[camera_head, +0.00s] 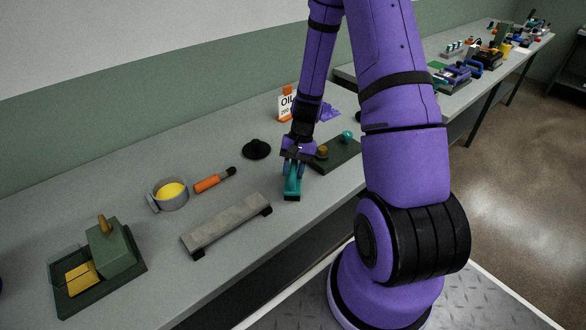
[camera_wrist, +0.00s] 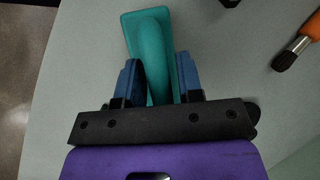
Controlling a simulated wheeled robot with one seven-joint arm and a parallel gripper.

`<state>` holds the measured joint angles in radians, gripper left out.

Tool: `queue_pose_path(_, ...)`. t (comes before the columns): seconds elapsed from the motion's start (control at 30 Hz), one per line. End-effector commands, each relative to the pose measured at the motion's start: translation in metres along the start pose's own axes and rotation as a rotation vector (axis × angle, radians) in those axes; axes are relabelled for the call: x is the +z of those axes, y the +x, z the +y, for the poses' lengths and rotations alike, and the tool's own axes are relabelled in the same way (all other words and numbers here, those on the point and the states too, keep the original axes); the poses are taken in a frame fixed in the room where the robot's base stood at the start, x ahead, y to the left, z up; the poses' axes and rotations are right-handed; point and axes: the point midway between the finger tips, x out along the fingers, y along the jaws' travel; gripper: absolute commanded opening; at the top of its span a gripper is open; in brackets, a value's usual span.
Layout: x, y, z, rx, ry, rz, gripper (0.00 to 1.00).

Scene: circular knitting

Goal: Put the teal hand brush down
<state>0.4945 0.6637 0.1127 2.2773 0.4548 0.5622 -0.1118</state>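The teal hand brush (camera_head: 292,187) is at my gripper (camera_head: 296,160), low over the grey workbench near its front edge. In the wrist view the brush (camera_wrist: 150,28) shows a flat teal back and a raised curved handle. My gripper's two blue fingers (camera_wrist: 160,80) stand on either side of the handle, and appear to be closed on it. Whether the brush touches the bench cannot be told clearly.
A dark green board with knobs (camera_head: 338,155) lies close right of the brush. A grey bar on feet (camera_head: 226,224) lies to the left.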

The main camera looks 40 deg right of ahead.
Motion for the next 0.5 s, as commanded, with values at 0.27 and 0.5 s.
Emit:
queue_pose_path(0.27,0.0,0.0,0.0,0.0,0.0,0.0,0.46)
queue_pose_path(0.5,0.0,-0.016,-0.001,0.0,-0.002,0.004,0.46)
